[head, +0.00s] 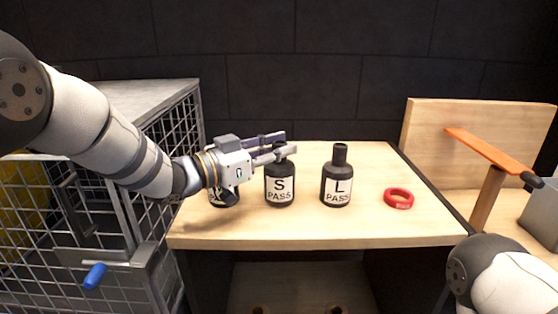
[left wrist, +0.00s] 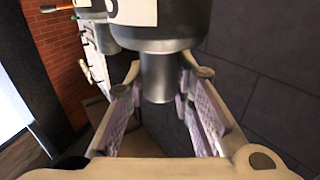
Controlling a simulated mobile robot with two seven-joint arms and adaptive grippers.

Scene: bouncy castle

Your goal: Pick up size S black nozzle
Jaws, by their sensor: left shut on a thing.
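The black size S nozzle (head: 279,190) stands upright on the wooden table, with a white label reading "S PASS". My left gripper (head: 280,151) reaches in from the left and is shut on its narrow top. In the left wrist view, the grey neck of the nozzle (left wrist: 160,78) sits between the two finger pads (left wrist: 158,100), with its wide dark body above it in the picture. The fingers hide part of the nozzle's top in the head view. My right gripper is out of view.
Another labelled black nozzle (head: 222,198) is partly hidden under my left gripper. A red ring (head: 398,198) lies on the table (head: 320,228). A wire cage (head: 75,220) stands left; a wooden bench (head: 480,120) is right.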

